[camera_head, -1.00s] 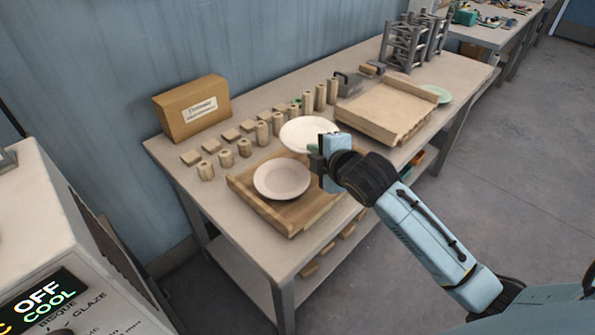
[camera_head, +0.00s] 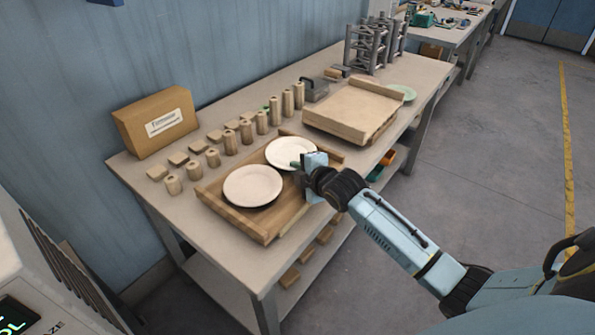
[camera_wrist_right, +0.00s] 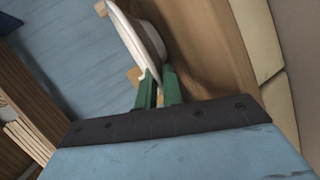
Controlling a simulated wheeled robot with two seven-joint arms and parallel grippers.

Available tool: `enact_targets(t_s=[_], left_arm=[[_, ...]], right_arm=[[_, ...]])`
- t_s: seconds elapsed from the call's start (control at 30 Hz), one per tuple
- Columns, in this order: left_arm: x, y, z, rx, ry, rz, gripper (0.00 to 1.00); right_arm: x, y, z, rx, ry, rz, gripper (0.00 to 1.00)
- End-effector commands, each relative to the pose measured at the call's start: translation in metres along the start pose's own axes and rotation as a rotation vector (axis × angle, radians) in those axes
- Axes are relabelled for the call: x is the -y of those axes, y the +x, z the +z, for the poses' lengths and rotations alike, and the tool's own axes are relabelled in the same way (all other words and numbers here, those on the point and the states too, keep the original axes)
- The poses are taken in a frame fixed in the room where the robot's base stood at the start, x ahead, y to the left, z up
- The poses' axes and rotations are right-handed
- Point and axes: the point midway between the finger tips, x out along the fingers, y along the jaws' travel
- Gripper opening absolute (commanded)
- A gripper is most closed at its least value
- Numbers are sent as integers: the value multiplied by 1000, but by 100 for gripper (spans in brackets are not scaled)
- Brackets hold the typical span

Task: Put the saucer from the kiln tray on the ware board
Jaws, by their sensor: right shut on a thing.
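My right gripper (camera_head: 304,168) is shut on the rim of a cream-white saucer (camera_head: 290,152), at its near right edge. The saucer looks nearly level over the back part of a wooden board with raised edges (camera_head: 262,232); I cannot tell whether it touches the wood. In the right wrist view the green fingers (camera_wrist_right: 158,88) pinch the saucer (camera_wrist_right: 132,35), seen nearly edge-on close beside a wooden surface. A second cream plate (camera_head: 252,186) lies on the front part of the same board. My left gripper is not in view.
Several clay-coloured posts (camera_head: 262,122) and small blocks line the back. A cardboard box (camera_head: 155,118) stands at the left end.

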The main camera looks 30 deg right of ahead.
Motion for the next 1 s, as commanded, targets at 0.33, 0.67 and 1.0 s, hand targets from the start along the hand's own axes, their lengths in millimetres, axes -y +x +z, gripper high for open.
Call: enact_targets(t_s=[0.33, 0.67, 1.0], left_arm=[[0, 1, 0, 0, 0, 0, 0], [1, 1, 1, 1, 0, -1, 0], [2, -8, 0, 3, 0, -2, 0]], right_arm=[[2, 2, 1, -1, -2, 5, 0], [3, 2, 1, 0, -1, 2, 18], [0, -33, 0, -1, -5, 2, 18]])
